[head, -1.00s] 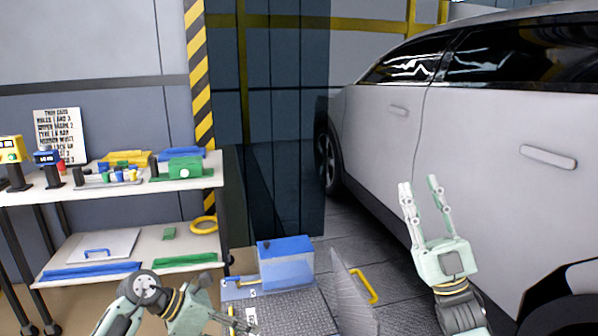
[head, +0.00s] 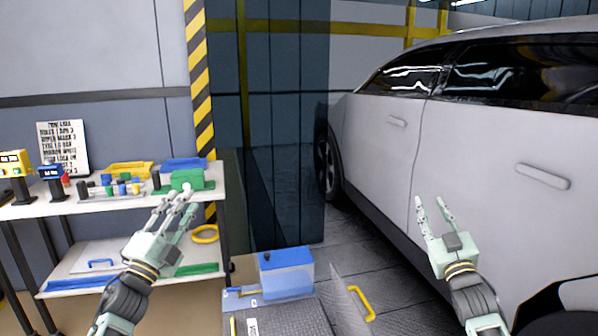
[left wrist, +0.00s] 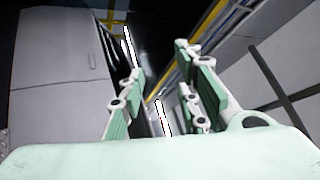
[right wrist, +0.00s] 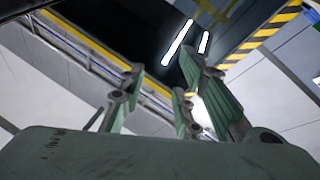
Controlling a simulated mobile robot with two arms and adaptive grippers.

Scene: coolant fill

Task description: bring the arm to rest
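My left gripper (head: 175,203) is raised in front of the shelf cart, with its fingers pointing up. Its fingers also show in the left wrist view (left wrist: 156,75), apart with nothing between them. My right gripper (head: 431,203) is raised in front of the grey car (head: 470,150), fingers up. In the right wrist view (right wrist: 160,72) its fingers are spread and empty. In both wrist views the fingers point up towards the ceiling lights.
The shelf cart (head: 120,197) at left carries a sign (head: 62,148), colored trays and small parts. A blue box (head: 286,272) stands on a dark textured surface (head: 280,318) at bottom middle. A yellow handle (head: 361,303) is beside it. Open floor (head: 360,245) lies between box and car.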

